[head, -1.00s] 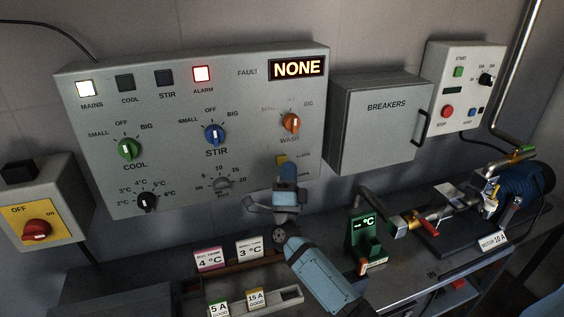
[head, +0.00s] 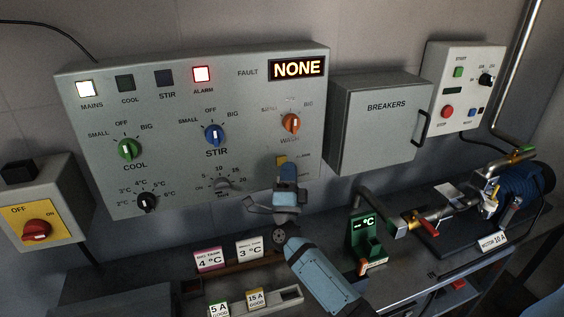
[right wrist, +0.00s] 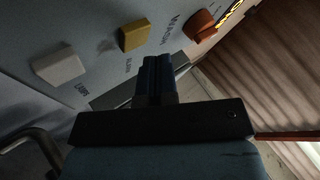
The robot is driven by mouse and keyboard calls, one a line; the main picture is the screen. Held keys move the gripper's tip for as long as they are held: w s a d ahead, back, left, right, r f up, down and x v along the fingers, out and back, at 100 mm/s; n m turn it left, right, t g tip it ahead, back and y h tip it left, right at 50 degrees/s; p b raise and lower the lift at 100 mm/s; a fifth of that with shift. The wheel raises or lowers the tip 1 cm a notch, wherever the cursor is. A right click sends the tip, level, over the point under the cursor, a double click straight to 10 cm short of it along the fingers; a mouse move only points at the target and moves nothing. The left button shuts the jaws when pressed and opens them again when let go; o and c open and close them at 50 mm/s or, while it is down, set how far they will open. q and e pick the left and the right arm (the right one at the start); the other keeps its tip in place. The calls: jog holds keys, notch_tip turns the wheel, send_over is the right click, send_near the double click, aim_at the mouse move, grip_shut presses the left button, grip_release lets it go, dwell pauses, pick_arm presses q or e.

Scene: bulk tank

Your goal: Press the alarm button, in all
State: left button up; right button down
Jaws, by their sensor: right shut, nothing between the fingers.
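A grey control panel (head: 180,95) hangs on the wall. Its red ALARM lamp (head: 201,74) is lit. A yellow button (head: 281,160) sits low on the panel's right side, below the orange WASH knob (head: 291,123); its small label is hard to read. It also shows in the right wrist view (right wrist: 134,37). My right gripper (right wrist: 157,62) is shut and empty, its fingertips just below the yellow button in that view and seemingly apart from it. In the head view my right gripper (head: 285,172) is before the panel's lower right. My left gripper is out of view.
The breaker box (head: 385,125) stands close on the right. Below are a bench with label cards (head: 210,261), a green thermometer unit (head: 365,240) and a pump (head: 520,190). The fault display (head: 298,69) reads NONE.

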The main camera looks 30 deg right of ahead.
jog(key=shift+w, duration=0.1)
dwell(0.6)
jog(key=shift+w+d, duration=0.1)
jog(key=shift+w, duration=0.25)
jog(key=shift+w+d+b, duration=0.1)
jog(key=shift+w+b, duration=0.2)
jog(key=shift+w, duration=0.05)
dwell(0.6)
jog(key=shift+s, duration=0.1)
jog(key=shift+s+a+p, duration=0.2)
jog(key=shift+s+p, duration=0.15)
jog(key=shift+s, duration=0.35)
jog(key=s+p, duration=0.1)
jog(key=s, duration=0.1)
jog(key=s+a, duration=0.1)
jog(key=s, duration=0.2)
jog(key=shift+a+p, duration=0.1)
jog(key=shift+p, duration=0.25)
